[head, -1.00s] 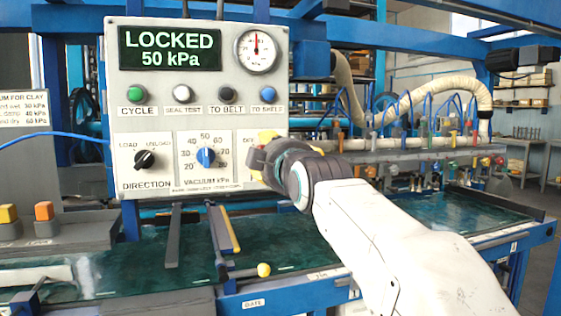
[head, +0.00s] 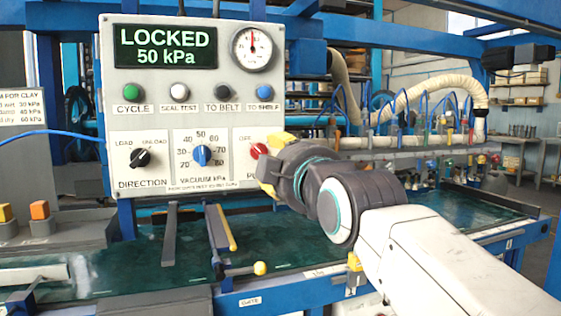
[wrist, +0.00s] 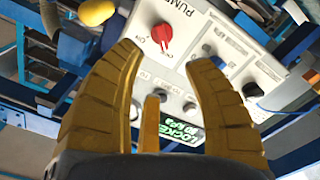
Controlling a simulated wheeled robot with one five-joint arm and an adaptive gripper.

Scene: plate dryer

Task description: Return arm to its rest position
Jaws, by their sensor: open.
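My gripper (head: 271,164) is at the right edge of the control panel (head: 200,101) in the head view, its yellow fingers facing the panel. In the wrist view, its fingers (wrist: 165,62) are spread with nothing between them. The red pump knob (head: 259,151) shows just left of the gripper; it also shows in the wrist view (wrist: 162,36), beyond the fingertips and apart from them. The panel display (head: 166,47) reads LOCKED, 50 kPa. My white forearm reaches in from the lower right.
Blue frame beams cross above. A hose manifold (head: 400,145) runs behind my arm. Open floor shows at the far right.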

